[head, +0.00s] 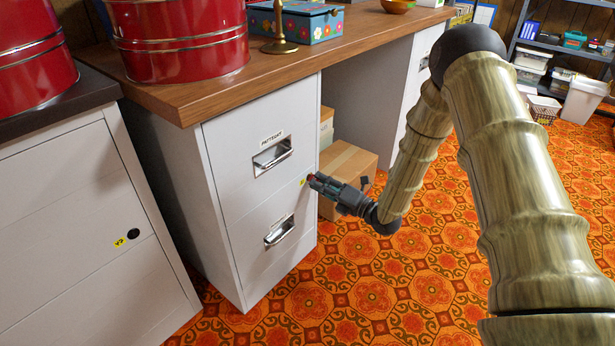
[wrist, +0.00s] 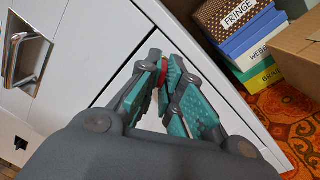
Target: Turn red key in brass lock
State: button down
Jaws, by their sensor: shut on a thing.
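My gripper (head: 313,179) is at the right edge of the white filing cabinet (head: 235,190), beside a small yellow label (head: 303,182). In the wrist view my gripper (wrist: 164,80) has its teal-padded fingers shut on the red key (wrist: 162,73). Only a small red part of the key shows between the pads. The fingertips are close to the cabinet's front face. The brass lock is hidden behind the fingers, so I cannot tell how far the key is turned.
The cabinet has drawer handles (head: 272,154) left of my gripper. A cardboard box (head: 346,172) stands on the patterned floor just behind and right of it. Another white cabinet (head: 75,205) with a black round lock is at the left. Open floor lies in front.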

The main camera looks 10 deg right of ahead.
jog(key=shift+n, duration=0.3)
jog(key=shift+n+b, duration=0.3)
jog(key=shift+n, duration=1.4)
jog(key=shift+g, duration=0.3)
